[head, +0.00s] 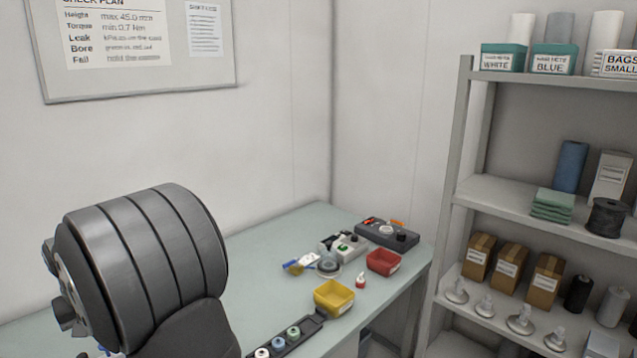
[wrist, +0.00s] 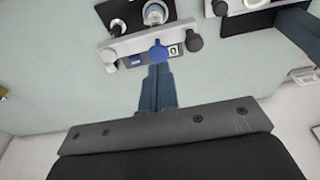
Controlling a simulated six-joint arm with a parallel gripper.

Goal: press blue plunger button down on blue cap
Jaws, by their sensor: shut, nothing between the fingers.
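In the wrist view a round blue piece (wrist: 158,54), which looks like the blue button or cap, sits at the front of a grey fixture. My gripper (wrist: 158,70) is shut and empty, its dark blue fingers pointing at the blue piece with the tips just below it in the picture. I cannot tell whether they touch it, nor separate button from cap. In the head view my gripper is out of sight. A small blue-topped piece (head: 278,343) stands in a dark rack (head: 311,326) at the bottom.
The grey fixture (wrist: 130,47) has a dark knob (wrist: 195,43) and a small display (wrist: 174,49). In the head view a yellow bin (head: 334,299), a red bin (head: 383,263) and a dark control box (head: 387,235) stand on the table. Shelves (head: 520,195) rise at right.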

